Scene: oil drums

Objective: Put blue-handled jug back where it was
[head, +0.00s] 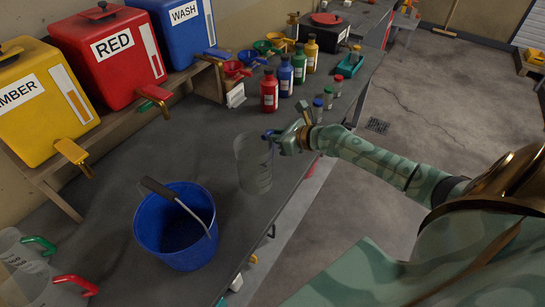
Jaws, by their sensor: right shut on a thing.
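The blue-handled jug (252,168) is a clear, see-through jug near the middle of the head view, over the dark bench and close to its front edge. It looks upright. My right gripper (272,137) reaches in from the right and is shut on its blue handle, which is mostly hidden by the fingers. I cannot tell whether the jug's base touches the bench. My left gripper is not in view.
A blue bucket (165,225) with a dark-gripped handle stands left of the jug. Clear jugs with green (38,243) and red (76,284) handles are at lower left. AMBER, RED and WASH drums sit behind on a shelf. Several bottles (269,92) stand beyond the jug.

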